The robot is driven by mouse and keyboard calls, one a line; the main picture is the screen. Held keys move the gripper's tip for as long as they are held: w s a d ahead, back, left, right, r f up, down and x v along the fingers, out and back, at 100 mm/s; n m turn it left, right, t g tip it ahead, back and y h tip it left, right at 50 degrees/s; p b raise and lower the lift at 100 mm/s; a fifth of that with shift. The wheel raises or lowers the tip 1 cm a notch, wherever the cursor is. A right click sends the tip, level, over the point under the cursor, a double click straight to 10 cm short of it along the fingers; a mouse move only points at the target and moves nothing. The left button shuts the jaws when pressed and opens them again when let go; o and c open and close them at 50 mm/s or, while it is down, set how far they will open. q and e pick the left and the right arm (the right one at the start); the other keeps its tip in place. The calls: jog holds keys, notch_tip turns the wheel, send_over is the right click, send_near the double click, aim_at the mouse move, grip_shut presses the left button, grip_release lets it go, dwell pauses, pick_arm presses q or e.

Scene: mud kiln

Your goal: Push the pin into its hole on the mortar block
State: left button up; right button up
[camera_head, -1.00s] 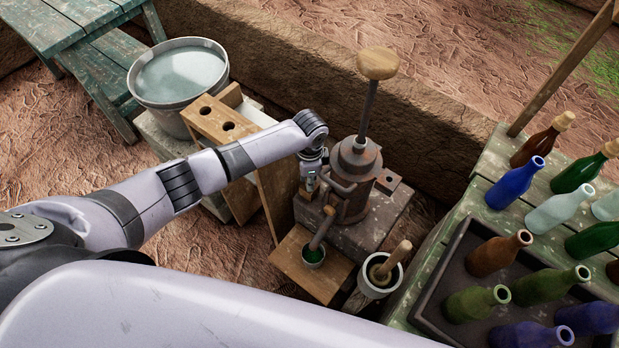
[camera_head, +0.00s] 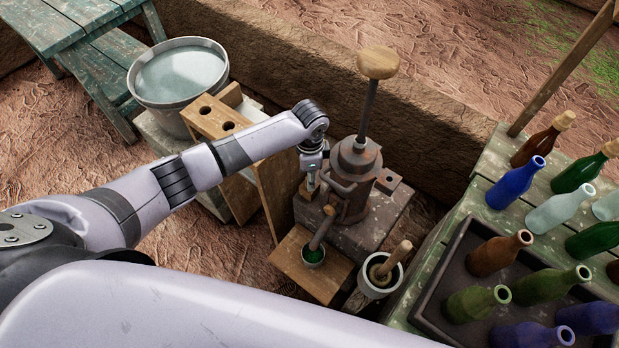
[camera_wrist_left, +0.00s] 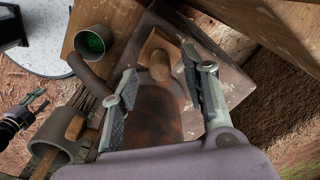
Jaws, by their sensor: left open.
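The mortar block (camera_head: 385,222) is a dark stone block carrying a rusty metal cylinder with a handled rod. My left gripper (camera_head: 311,184) points down over its left side. In the left wrist view a small wooden block (camera_wrist_left: 150,45) sits on the mortar block, with the round-headed wooden pin (camera_wrist_left: 160,66) at it. My left gripper (camera_wrist_left: 158,88) is open, its fingers on either side of the pin and apart from it. The pin's lower end and its hole are hidden. My right gripper (camera_wrist_left: 36,106) hangs at the far left of the left wrist view, fingers seemingly apart.
A wooden board (camera_head: 310,284) with a green-filled cup stands in front, beside a pot (camera_head: 380,279) with a wooden handle. A tall wooden rack (camera_head: 225,128) and bucket (camera_head: 180,80) are left. A bottle table (camera_head: 440,232) is right.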

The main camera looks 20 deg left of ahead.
pick_arm(q)
notch_tip(320, 180, up, 9)
dwell(0.3)
dwell(0.5)
